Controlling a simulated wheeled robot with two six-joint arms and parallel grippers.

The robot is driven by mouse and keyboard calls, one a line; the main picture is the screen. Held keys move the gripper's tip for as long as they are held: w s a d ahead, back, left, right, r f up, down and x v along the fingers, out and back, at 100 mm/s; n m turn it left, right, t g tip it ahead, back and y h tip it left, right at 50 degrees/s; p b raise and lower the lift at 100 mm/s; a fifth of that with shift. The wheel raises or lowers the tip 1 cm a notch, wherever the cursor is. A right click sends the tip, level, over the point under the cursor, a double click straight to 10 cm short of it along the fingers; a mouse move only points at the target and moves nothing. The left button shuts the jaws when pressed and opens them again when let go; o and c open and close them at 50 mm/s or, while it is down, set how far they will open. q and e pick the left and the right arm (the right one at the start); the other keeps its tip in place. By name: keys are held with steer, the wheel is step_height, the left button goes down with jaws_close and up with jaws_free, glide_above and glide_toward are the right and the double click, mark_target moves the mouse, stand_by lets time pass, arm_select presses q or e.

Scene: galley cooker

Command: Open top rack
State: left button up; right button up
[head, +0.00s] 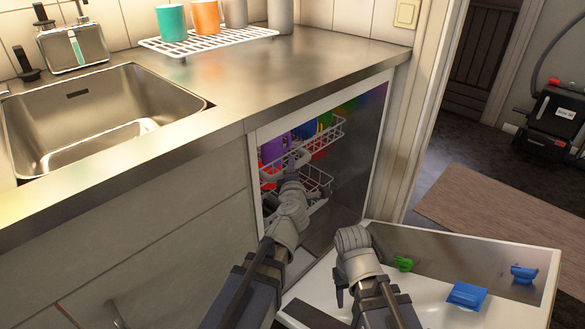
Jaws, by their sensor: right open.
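The dishwasher (376,150) under the counter stands open, its door (430,302) folded down. Its white wire top rack (330,134) holds purple, blue and green items and sits inside the cabinet. A lower wire rack (318,180) shows below it, partly hidden by my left arm. My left gripper (296,160) reaches into the opening at the left front of the top rack. Its fingers overlap the rack's front in the picture, and I cannot tell whether they are closed on it. My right gripper (352,240) is open in front of the cabinet, over the lowered door.
A green piece (404,263), a blue block (467,295) and another blue piece (523,274) are on the door. The sink (100,110) and a cup rack (210,39) are on the counter (300,60). Floor beyond the door is mostly clear, with a brown mat (500,207).

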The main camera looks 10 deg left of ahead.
arm_select(q)
jaws_close()
stand_by(1.0)
